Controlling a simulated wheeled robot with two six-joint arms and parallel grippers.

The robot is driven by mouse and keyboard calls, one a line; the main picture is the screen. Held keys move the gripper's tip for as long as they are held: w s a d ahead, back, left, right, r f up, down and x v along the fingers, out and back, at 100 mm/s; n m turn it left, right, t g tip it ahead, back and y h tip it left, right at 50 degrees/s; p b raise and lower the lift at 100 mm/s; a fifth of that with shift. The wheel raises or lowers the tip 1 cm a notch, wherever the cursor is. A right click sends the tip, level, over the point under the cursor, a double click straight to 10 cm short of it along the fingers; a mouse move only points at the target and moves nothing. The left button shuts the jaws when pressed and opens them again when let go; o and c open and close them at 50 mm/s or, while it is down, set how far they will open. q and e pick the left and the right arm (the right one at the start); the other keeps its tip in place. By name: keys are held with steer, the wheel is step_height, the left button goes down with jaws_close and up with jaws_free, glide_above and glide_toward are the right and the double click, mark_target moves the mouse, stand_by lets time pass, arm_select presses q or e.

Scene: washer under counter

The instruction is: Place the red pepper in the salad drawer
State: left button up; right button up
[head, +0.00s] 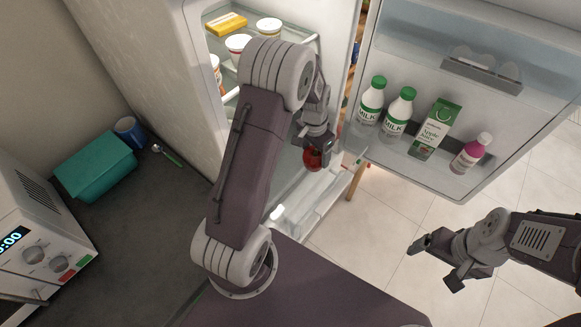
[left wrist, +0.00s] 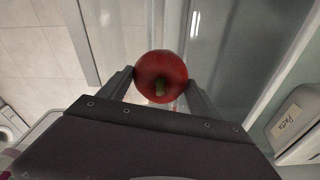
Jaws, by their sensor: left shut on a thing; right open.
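The red pepper (head: 313,159) is between the fingers of my left gripper (head: 318,147), which is shut on it, in front of the open fridge. In the left wrist view the red pepper (left wrist: 161,76) shows its green stem, with a finger of my left gripper (left wrist: 160,84) on either side. The clear salad drawer (head: 312,194) is low in the fridge, below the pepper, and looks pulled out; my left arm hides part of it. My right gripper (head: 433,262) is open and empty over the floor at the right.
The open fridge door (head: 450,100) holds two milk bottles (head: 372,98), an apple juice carton (head: 436,128) and a pink bottle (head: 472,152). Tubs and a yellow pack (head: 227,23) stand on a fridge shelf. A teal box (head: 95,168) sits on the counter at left.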

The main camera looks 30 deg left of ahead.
mark_target(313, 169)
arm_select(q)
steer(key=shift+f, duration=5.1)
steer(key=o, duration=1.4)
steer(key=shift+r+p, duration=0.35)
steer(key=r, duration=0.4)
steer(key=s+r, duration=0.1)
steer(key=r, duration=0.6)
steer(key=shift+s+a+r+b, duration=0.25)
steer(key=shift+a+r+b, duration=0.05)
steer(key=shift+r+b, duration=0.05)
steer(key=s+d+r+n, duration=0.1)
steer(key=s, duration=0.4)
steer(key=s+d+r+n, duration=0.1)
steer(key=s+d, duration=0.1)
steer(key=s, duration=0.3)
steer(key=s+d+r+n, duration=0.1)
steer(key=s+n, duration=0.1)
steer(key=s, duration=0.3)
steer(key=shift+s+d+r, duration=0.25)
steer(key=shift+d+r, duration=0.1)
